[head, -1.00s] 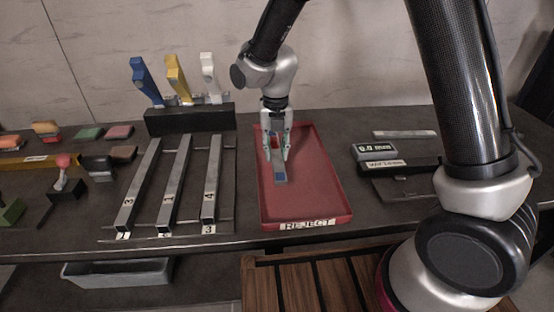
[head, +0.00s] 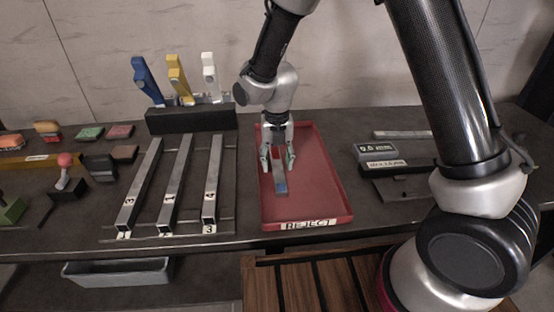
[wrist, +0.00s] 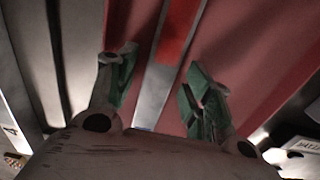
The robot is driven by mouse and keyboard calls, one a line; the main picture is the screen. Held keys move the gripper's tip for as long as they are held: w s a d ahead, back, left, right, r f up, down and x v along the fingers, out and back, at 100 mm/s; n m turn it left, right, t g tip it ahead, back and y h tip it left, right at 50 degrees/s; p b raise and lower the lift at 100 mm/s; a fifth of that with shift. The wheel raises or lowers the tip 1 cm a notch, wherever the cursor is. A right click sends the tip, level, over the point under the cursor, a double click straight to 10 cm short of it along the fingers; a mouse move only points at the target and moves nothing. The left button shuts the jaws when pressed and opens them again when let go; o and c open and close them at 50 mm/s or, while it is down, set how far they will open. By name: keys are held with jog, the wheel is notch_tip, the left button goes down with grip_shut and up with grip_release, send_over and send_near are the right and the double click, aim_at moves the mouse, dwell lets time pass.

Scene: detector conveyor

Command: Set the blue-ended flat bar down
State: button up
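The blue-ended flat bar (head: 280,183) lies in the red reject tray (head: 335,197), with its blue end toward the tray's front. In the wrist view the grey bar (wrist: 156,88) runs between my fingers, with a red section farther along it and a bit of blue near the gripper body. My gripper (head: 277,161) is open over the bar. In the wrist view its green-padded fingers (wrist: 158,88) stand on both sides of the bar, with gaps between. Part of the bar is hidden by the gripper in the head view.
Several numbered rails (head: 172,185) lie left of the tray. A dark block with blue, yellow and white handled tools (head: 177,80) stands behind them. A gauge with a display (head: 376,152) is to the right. The tray's right side is empty.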

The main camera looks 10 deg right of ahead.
aim_at(277, 163)
notch_tip(277, 163, up, 12)
jog(key=s+d+r+m+t, duration=0.1)
jog(key=s+d+r+m, duration=0.2)
jog(key=d+r+m, duration=0.7)
jog(key=s+d+r+m+t, duration=0.1)
jog(key=s+d+r+m, duration=0.1)
jog(key=s+d+m, duration=0.7)
jog(key=s+d+r+m+t, duration=0.2)
jog(key=s+d+m, duration=0.7)
jog(key=m, duration=0.8)
jog(key=shift+s+d+r, duration=0.25)
jog(key=shift+s+d, duration=0.1)
jog(key=shift+d, duration=0.35)
